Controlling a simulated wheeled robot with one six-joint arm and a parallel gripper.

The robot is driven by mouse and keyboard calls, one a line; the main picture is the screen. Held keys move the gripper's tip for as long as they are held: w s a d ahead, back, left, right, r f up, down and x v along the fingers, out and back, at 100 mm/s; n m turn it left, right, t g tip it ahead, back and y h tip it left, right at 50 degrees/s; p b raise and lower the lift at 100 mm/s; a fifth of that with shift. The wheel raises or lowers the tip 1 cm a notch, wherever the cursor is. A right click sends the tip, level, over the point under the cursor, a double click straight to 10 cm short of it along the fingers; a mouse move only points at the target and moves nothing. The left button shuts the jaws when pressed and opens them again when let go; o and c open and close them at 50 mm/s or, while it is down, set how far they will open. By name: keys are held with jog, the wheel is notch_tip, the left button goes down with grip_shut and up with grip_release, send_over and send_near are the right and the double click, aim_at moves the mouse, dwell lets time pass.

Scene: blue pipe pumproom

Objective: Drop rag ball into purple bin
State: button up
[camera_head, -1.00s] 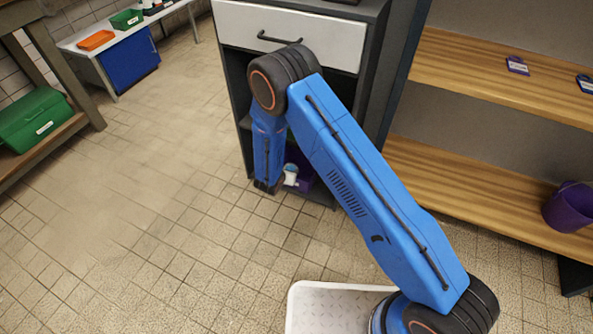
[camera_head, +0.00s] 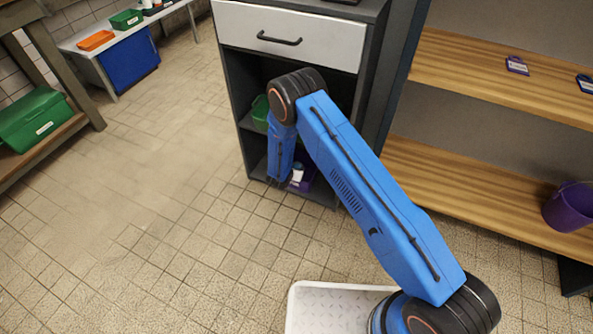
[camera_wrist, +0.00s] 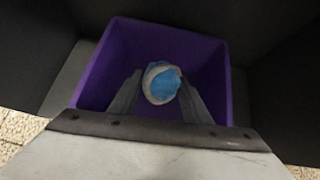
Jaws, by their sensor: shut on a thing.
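The rag ball (camera_wrist: 161,83), blue and off-white, is between the two fingers of my gripper (camera_wrist: 158,95) in the wrist view. My gripper is shut on it. Behind and around the ball in that view is the open purple bin (camera_wrist: 222,60), with its walls on all sides of the ball. How deep the ball is in the bin I cannot tell. In the head view the purple bin (camera_head: 308,181) shows partly behind my arm, low in the dark cabinet. My gripper is mostly hidden there.
The dark cabinet (camera_head: 233,80) has a white drawer (camera_head: 300,38) above the open shelves. A green bin (camera_head: 260,113) sits on its middle shelf. A purple bucket (camera_head: 570,206) stands on the wooden shelf at right. The tiled floor at left is clear.

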jog(key=shift+w+d+f, duration=0.1)
jog(key=shift+w+f, duration=0.1)
jog(key=shift+f, duration=0.3)
jog(key=shift+w+f, duration=0.15)
jog(key=shift+f, duration=0.3)
jog(key=shift+w+r+g, duration=0.1)
jog(key=shift+r+g, duration=0.1)
jog(key=shift+g, duration=0.1)
jog(key=shift+w+d+g+y, duration=0.1)
jog(key=shift+w+g+y, duration=0.1)
jog(key=shift+g, duration=0.45)
jog(key=shift+w+g+y, duration=0.2)
jog(key=shift+g, duration=0.45)
jog(key=shift+f, duration=0.75)
jog(key=shift+f, duration=0.6)
jog(key=o, duration=1.1)
